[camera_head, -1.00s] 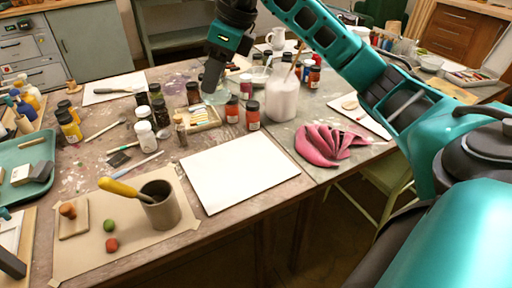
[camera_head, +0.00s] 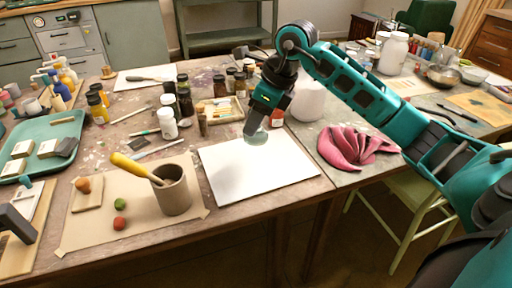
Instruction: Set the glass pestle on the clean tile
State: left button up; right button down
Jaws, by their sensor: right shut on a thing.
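The clean tile is a white square slab (camera_head: 258,180) lying flat near the table's front edge. My right gripper (camera_head: 251,128) comes in from the right and points down over the tile's back part. It is shut on the glass pestle (camera_head: 257,138), a small clear, pale-green piece showing at the fingertips. The pestle overlaps the tile's back area in the picture; I cannot tell whether it touches the surface. The fingers hide part of the pestle.
A grey-brown cup (camera_head: 173,190) with a yellow-handled tool stands left of the tile. Pink cloth (camera_head: 352,147) lies to its right. A large whitish jar (camera_head: 308,102) and several bottles stand behind. Most of the tile is bare.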

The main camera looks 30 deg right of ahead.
notch_tip(320, 180, down, 6)
jog(key=shift+f+b, duration=0.25)
jog(key=shift+b, duration=0.25)
jog(key=shift+f, duration=0.15)
jog(key=c, duration=0.7)
grip_release()
jog(key=shift+o, duration=0.2)
